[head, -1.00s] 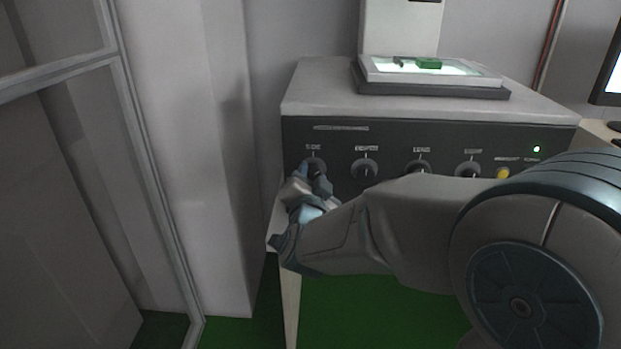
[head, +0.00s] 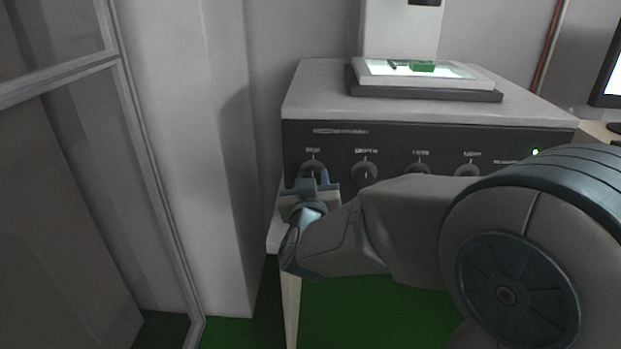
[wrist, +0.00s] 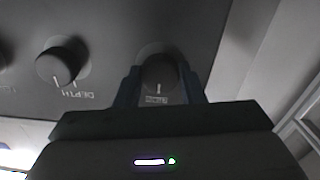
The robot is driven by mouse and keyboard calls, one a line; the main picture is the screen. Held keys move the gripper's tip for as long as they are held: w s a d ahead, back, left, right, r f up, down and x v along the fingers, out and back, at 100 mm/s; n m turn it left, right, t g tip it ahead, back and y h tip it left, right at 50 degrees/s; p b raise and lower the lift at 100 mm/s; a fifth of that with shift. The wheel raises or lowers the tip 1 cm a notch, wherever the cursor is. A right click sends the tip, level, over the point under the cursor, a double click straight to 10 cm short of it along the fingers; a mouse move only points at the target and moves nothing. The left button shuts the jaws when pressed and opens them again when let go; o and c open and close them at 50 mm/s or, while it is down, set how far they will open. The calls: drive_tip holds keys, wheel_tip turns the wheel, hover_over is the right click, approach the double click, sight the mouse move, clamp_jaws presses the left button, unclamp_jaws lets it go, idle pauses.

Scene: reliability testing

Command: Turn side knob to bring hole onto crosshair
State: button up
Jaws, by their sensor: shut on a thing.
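My gripper (head: 314,178) is at the leftmost round dark knob (head: 312,166) on the front panel of a grey console (head: 340,133). In the wrist view, the blue-grey fingers of my gripper (wrist: 159,84) are shut on this knob (wrist: 158,68), one on each side. A pale pointer line shows on the knob. On top of the console is a stage (head: 485,80) with a lit plate. A green block (head: 421,66) with a small dark piece beside it lies on the plate. The hole and the crosshair cannot be made out.
More knobs sit in a row to the right; the second knob (head: 365,173) is close by and also shows in the wrist view (wrist: 58,62). My arm covers the panel's lower right. A monitor (head: 607,80) stands at the right edge. A framed glass panel (head: 125,130) stands left.

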drive_tip(key=shift+n, duration=1.1)
drive_tip(key=o, duration=1)
drive_tip(key=shift+s+a+b, duration=0.15)
drive_tip(key=shift+s+b, duration=0.85)
drive_tip(key=shift+s, duration=2.45)
drive_tip(key=shift+s+a+b, duration=0.1)
drive_tip(key=shift+s+b, duration=0.9)
drive_tip(key=shift+s, duration=2.45)
